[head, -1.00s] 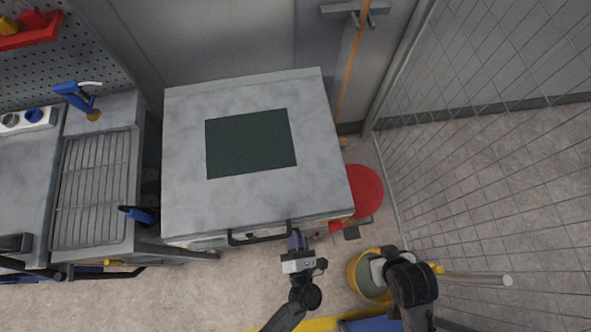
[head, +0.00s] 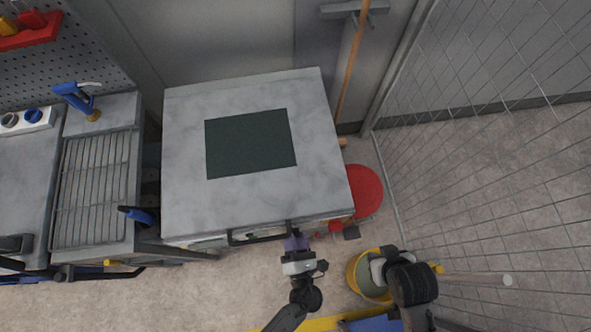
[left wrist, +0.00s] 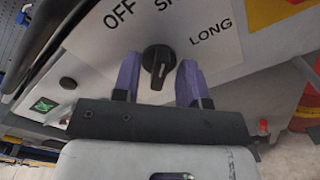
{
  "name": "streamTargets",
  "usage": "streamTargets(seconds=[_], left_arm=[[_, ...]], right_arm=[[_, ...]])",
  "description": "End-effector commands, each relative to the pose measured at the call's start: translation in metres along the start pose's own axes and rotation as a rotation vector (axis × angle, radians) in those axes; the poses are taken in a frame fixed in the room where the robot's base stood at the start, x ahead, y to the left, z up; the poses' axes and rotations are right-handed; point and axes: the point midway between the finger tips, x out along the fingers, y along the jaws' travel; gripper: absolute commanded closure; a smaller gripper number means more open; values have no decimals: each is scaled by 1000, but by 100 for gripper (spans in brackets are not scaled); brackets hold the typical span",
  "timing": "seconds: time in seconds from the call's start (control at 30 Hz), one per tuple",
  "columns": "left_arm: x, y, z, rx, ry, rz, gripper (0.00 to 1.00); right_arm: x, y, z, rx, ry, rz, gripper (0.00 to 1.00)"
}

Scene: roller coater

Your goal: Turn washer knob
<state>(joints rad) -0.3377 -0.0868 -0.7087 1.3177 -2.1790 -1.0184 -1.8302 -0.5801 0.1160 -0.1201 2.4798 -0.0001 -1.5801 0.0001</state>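The washer (head: 185,130) is a cabinet with a marbled grey top, and its front edge faces me. In the left wrist view its black knob (left wrist: 158,62) sits on a white label reading OFF, a partly cropped word and LONG. A pale mark on the knob points toward the bottom of that view. My left gripper (head: 297,243) is at the washer's front, to the right of the dark bar handle. In the left wrist view its purple fingers (left wrist: 159,82) are apart, one on each side of the knob, with visible gaps. My right arm shows over the yellow bucket; its fingers cannot be made out.
A yellow bucket (head: 354,278) stands on the floor at right. A red round stool (head: 366,190) is beside the washer, and a wire mesh fence (head: 480,120) rises further right. The dark bar handle (head: 258,238) crosses the washer front. A wire-rack counter (head: 95,190) stands left.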

Motion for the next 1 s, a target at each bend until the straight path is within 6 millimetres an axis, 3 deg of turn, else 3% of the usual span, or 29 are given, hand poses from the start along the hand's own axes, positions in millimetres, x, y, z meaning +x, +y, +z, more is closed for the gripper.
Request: streamTargets(seconds=[0.6,0.8,1.0], left_arm=[[-108,0,-1,0,1,-2,61],[-127,0,0,1,0,-1,61],[-133,0,0,0,0,0,61]], right_arm=[[6,1,2,-3,-1,2,61],[7,2,3,-8,-2,7,61],[7,2,3,-8,-1,7,61]])
